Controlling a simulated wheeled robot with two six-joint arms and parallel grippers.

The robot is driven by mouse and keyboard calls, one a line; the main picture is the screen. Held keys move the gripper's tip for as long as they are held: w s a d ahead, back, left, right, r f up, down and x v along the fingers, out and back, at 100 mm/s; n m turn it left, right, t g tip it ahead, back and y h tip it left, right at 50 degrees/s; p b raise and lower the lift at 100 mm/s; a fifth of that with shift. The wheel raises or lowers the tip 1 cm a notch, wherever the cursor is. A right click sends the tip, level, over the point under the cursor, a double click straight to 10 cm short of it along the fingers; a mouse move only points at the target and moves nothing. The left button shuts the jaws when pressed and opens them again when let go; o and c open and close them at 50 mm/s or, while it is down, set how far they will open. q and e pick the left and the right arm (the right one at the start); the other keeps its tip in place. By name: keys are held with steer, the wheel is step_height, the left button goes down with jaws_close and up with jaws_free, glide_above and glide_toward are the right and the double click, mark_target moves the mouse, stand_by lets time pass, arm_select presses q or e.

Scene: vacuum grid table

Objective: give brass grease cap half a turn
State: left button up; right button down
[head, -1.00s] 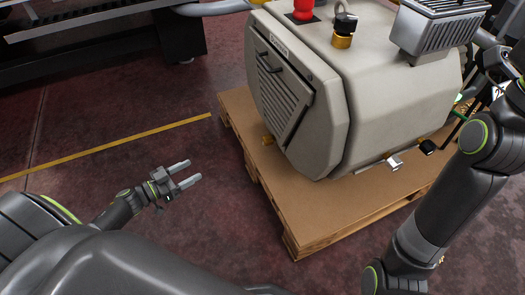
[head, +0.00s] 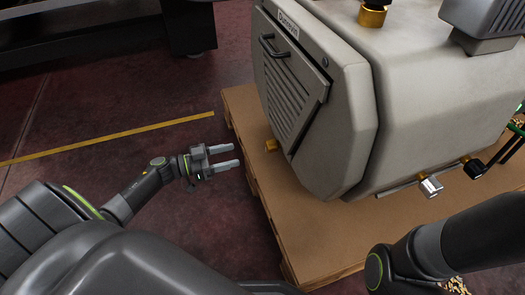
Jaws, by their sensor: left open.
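Three small brass pieces show on the grey machine (head: 430,95), and I cannot tell for sure which is the grease cap. One brass piece (head: 271,145) is low at the machine's left end, just above the pallet. A brass collar (head: 372,16) sits on top under a dark part cut by the frame edge. A brass fitting (head: 467,160) is low on the right side, beside a shiny metal fitting (head: 430,186). My left gripper (head: 238,156) is open and empty, left of the low left brass piece and apart from it. My right gripper is outside the view.
The machine stands on a wooden pallet (head: 305,235) with a brown top. A black-ended rod (head: 476,168) is at the right. Dark red floor with a yellow line (head: 110,142) lies open to the left. A dark bench (head: 80,40) stands at the back left.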

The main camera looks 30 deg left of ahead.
mark_target(266, 147)
arm_select(q)
steer(key=b+x, duration=0.4)
steer(key=x, duration=0.5)
steer(key=shift+w+d+f, duration=0.15)
steer(key=shift+w+d, duration=0.1)
steer(key=shift+d, duration=0.05)
steer(key=shift+w+d, duration=0.35)
steer(key=shift+w, duration=0.05)
steer(key=c, duration=1)
